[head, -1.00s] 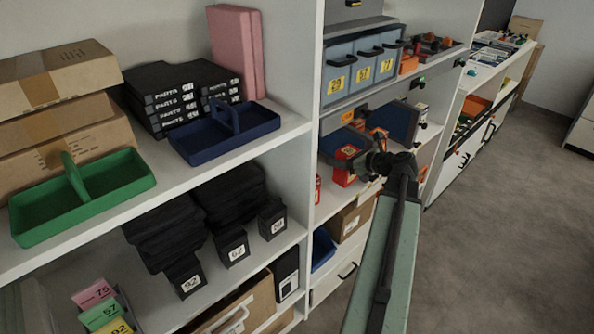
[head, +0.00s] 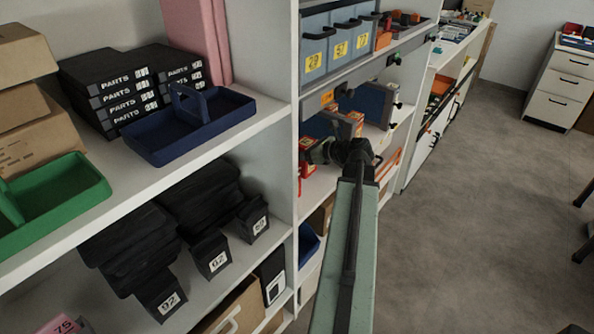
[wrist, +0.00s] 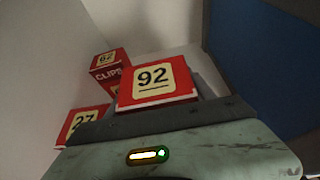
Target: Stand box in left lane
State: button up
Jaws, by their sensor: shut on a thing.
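A red box with a cream "92" label (wrist: 155,82) is held at the jaws of my gripper (wrist: 165,112) in the wrist view. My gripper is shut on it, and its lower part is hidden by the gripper. Behind it to the left stands a red "CLIPS" box (wrist: 106,68), also marked 92. A red box marked 27 (wrist: 80,122) is at the lower left. In the head view my gripper (head: 318,152) reaches left into the shelf bay among red boxes (head: 306,146). The held box cannot be told apart there. The lanes are not clearly visible.
A blue panel (wrist: 268,60) stands at the right in the wrist view. A white upright (head: 284,150) borders the bay on the left. Blue numbered bins (head: 313,58) sit on the shelf above. Open grey floor (head: 480,220) lies to the right.

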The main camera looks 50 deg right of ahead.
jog(key=shift+f, duration=0.15)
notch_tip(320, 180, down, 4)
jog(key=b, duration=0.3)
jog(key=shift+b, duration=0.4)
jog(key=shift+r, duration=0.25)
jog(key=shift+f, duration=0.25)
jog(key=o, duration=1.6)
jog(key=shift+r, duration=0.1)
jog(key=shift+r, duration=0.1)
